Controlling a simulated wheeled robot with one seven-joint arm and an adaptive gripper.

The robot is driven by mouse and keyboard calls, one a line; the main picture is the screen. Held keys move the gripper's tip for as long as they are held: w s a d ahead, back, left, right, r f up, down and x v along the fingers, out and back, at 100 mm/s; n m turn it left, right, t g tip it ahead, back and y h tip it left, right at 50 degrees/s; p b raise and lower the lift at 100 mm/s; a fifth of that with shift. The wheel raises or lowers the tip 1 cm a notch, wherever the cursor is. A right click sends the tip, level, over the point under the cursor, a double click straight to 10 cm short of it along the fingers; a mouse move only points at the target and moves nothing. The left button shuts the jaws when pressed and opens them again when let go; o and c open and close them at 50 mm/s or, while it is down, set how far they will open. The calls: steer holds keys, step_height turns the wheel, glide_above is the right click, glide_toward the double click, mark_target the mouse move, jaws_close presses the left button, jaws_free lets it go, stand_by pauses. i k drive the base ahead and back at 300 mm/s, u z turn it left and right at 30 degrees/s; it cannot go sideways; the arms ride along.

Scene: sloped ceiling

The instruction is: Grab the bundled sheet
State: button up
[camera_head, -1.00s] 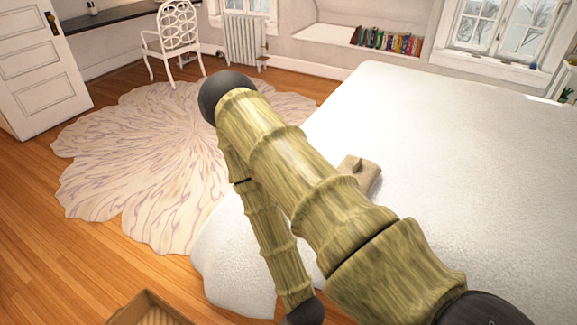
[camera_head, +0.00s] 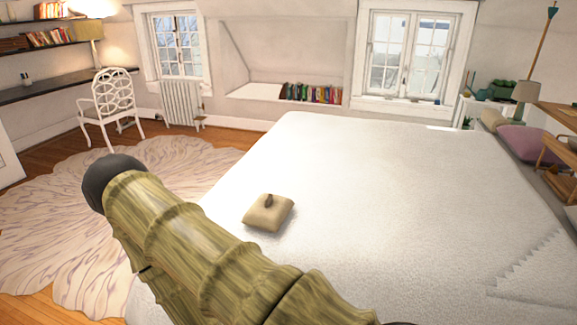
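A small beige folded bundle (camera_head: 269,212) with a darker tie or knob on top lies on the white bed (camera_head: 400,190), near its left edge. It looks like the bundled sheet. It is in full view, just above and to the right of my arm. My arm crosses the lower left of the picture. My gripper is not in view, so its opening and what it holds cannot be seen.
A pale round rug (camera_head: 50,215) covers the wooden floor left of the bed. A white chair (camera_head: 108,105) stands by a dark desk (camera_head: 45,90) at the back left. Pillows (camera_head: 525,142) and a wooden stand (camera_head: 558,150) are at the far right. The bed top around the bundle is clear.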

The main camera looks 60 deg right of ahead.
mark_target(269, 211)
steer(key=u, duration=0.1)
steer(key=k, duration=0.15)
steer(key=z, duration=0.85)
